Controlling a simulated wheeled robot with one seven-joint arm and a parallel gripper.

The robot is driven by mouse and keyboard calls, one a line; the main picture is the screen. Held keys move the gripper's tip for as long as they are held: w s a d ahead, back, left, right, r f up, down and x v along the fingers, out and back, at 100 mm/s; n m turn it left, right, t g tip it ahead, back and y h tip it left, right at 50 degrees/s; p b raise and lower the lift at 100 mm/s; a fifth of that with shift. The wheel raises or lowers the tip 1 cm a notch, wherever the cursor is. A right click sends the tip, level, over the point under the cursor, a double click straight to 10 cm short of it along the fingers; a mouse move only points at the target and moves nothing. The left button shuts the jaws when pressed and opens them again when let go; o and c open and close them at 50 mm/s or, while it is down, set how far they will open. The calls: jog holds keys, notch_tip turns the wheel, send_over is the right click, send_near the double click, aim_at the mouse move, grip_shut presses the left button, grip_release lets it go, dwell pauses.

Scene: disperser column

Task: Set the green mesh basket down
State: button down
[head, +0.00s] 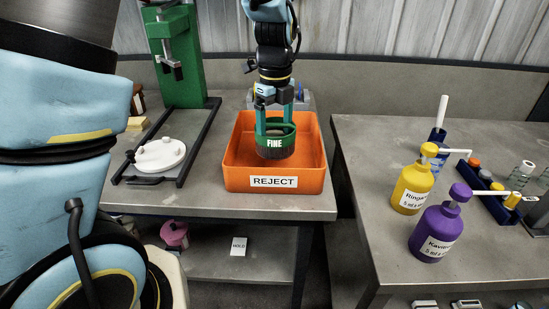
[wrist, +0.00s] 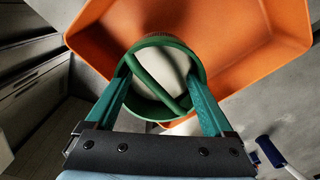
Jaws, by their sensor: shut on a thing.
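The green mesh basket (head: 276,142), a round cup with a green rim marked FINE and a dark lower part, is held upright by my gripper (head: 275,122). The two teal fingers are shut on its green rim. In the wrist view the basket (wrist: 158,112) shows as a green ring with a bar across it and pale grey inside; the fingertips of my gripper (wrist: 160,88) lie at its sides. In the head view the basket appears over the inside of the orange REJECT bin (head: 310,180). I cannot tell whether its underside touches the bin floor.
A green stand (head: 181,65) with a white round lid-like piece (head: 160,155) stands left of the bin. Yellow (head: 413,188) and purple (head: 437,232) pump bottles stand on the right table. A gap separates the tables. A HOLD card (head: 239,246) is on the lower shelf.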

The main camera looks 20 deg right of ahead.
aim_at(275, 156)
jog(key=shift+f+p, duration=0.55)
jog(key=shift+f, duration=3.2)
jog(key=shift+f, duration=0.1)
grip_release()
notch_tip(275, 156, up, 12)
jog(key=shift+r+b, duration=0.15)
jog(key=shift+b, duration=0.55)
jog(key=s+a+f+n+t, duration=0.1)
jog(key=a+f+n, duration=0.2)
jog(key=a+n, duration=2.7)
jog(key=shift+f+n+t, duration=0.2)
jog(key=shift+n+t, duration=0.1)
jog(key=shift+n, duration=0.2)
